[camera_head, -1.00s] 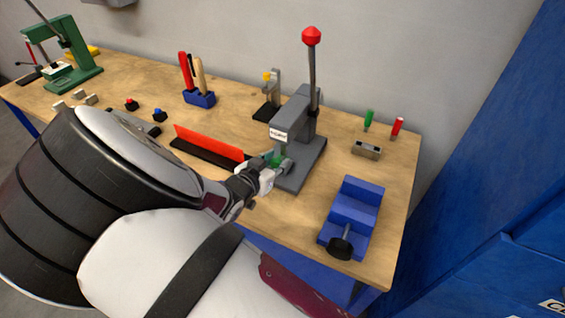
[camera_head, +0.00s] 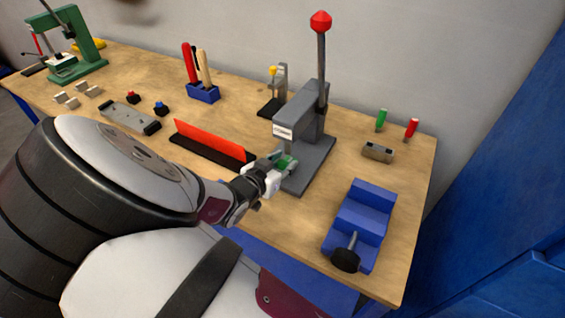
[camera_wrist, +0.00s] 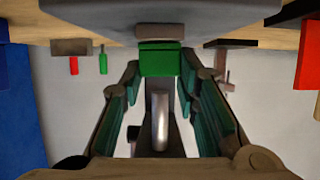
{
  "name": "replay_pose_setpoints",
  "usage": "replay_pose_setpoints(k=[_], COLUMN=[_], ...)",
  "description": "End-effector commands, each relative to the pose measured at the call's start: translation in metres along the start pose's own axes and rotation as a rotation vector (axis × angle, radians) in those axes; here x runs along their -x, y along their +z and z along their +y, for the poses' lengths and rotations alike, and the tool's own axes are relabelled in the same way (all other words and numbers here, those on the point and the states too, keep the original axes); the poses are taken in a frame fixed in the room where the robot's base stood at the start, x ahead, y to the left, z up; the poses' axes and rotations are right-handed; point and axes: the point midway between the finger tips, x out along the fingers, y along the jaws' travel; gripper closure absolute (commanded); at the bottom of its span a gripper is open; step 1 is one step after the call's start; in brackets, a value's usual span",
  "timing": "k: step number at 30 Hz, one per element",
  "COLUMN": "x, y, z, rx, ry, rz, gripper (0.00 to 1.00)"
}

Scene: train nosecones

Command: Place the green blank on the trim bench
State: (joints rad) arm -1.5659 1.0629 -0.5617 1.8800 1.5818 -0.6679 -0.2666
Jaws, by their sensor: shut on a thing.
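The green blank (camera_wrist: 160,60) is a small green block between my fingertips in the wrist view. In the head view a bit of green (camera_head: 286,161) shows at the fingertips, mostly hidden by them. My gripper (camera_head: 277,170) is shut on the blank, beside the front of the grey lever press (camera_head: 315,155) and close to its base. In the wrist view my gripper (camera_wrist: 159,72) has its two teal-padded fingers either side of the block. The wooden bench (camera_head: 230,120) lies under the press. I cannot tell whether the blank touches the press.
A red strip on a black base (camera_head: 212,152) lies left of my gripper. A blue vise (camera_head: 360,222) stands at the right front, a small metal block (camera_head: 378,152) behind it. A green press (camera_head: 85,45) stands far left. The bench between red strip and tool holder (camera_head: 203,93) is clear.

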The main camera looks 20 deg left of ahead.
Motion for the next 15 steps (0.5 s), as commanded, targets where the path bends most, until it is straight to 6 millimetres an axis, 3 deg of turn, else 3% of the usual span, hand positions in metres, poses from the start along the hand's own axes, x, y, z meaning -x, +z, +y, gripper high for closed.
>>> replay_pose_setpoints(k=[1, 2, 4, 15], x=[-0.0008, -0.0008, -0.0007, -0.001], y=[0.0014, 0.0014, 0.0013, 0.0016], z=[0.0003, 0.0001, 0.0, -0.0003], rx=[0.001, 0.001, 0.001, 0.0], ry=[0.001, 0.0, 0.0, 0.0], rz=[0.0, 0.0, 0.0, 0.0], gripper=[0.94, 0.67, 0.51, 0.51])
